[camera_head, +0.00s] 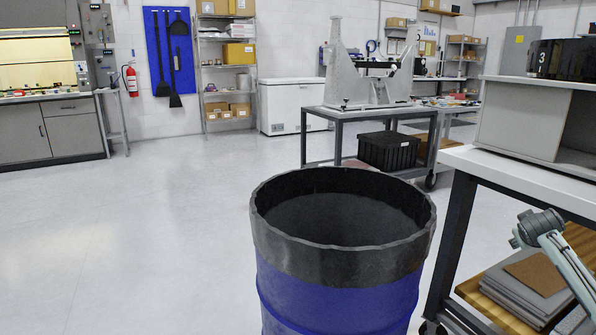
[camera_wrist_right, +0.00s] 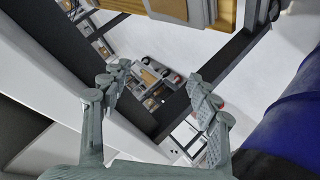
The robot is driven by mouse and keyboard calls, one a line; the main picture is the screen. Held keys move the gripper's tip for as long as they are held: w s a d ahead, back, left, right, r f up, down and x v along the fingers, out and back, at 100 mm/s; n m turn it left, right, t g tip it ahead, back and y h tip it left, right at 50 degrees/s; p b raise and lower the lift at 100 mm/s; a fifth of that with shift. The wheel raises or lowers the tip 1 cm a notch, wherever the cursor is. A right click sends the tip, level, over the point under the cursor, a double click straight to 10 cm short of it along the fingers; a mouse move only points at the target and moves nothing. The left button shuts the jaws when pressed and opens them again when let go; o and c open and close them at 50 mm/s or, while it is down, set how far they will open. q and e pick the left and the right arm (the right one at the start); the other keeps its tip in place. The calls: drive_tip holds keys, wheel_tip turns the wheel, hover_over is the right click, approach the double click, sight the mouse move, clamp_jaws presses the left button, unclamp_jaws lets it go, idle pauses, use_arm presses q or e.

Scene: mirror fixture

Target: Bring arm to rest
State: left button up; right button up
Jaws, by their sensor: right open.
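My right gripper (camera_wrist_right: 158,84) shows in the right wrist view. Its two grey jointed fingers are spread apart, with nothing between them. In the head view a grey jointed part of my right arm (camera_head: 543,232) comes in at the right edge, in front of the near worktable's lower shelf. I cannot make out the finger opening there. My left arm and left gripper are not in view.
A blue barrel (camera_head: 335,295) with a dark rim stands front centre; its blue side (camera_wrist_right: 295,125) shows right of the fingers. A white-topped worktable (camera_head: 528,178) with a grey box (camera_head: 524,120) stands right. A farther table (camera_head: 345,112) bears a grey fixture. Left floor is clear.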

drive_tip(key=s+a+f+n+g+y, duration=0.1)
drive_tip(key=s+a+f, duration=0.4)
drive_tip(key=a+f, duration=0.3)
drive_tip(key=s+a+f+y, duration=0.2)
drive_tip(key=s+a+f, duration=0.25)
drive_tip(key=f, duration=0.55)
drive_tip(key=s+a+f+n+g+y, duration=0.1)
drive_tip(key=s+a+f, duration=0.3)
drive_tip(key=a+f, duration=0.45)
drive_tip(key=s+a+f+g+y, duration=0.1)
drive_tip(key=s+a+f, duration=0.3)
drive_tip(key=s, duration=0.4)
drive_tip(key=s+a+f+g+y, duration=0.1)
drive_tip(key=s+a+f, duration=0.3)
drive_tip(key=s, duration=0.4)
drive_tip(key=s+a+f+g+y, duration=0.1)
drive_tip(key=s+a+f, duration=0.3)
drive_tip(key=s+a, duration=0.2)
drive_tip(key=shift+s+a+f, duration=0.15)
drive_tip(key=shift+s+f, duration=0.25)
drive_tip(key=shift+s, duration=0.65)
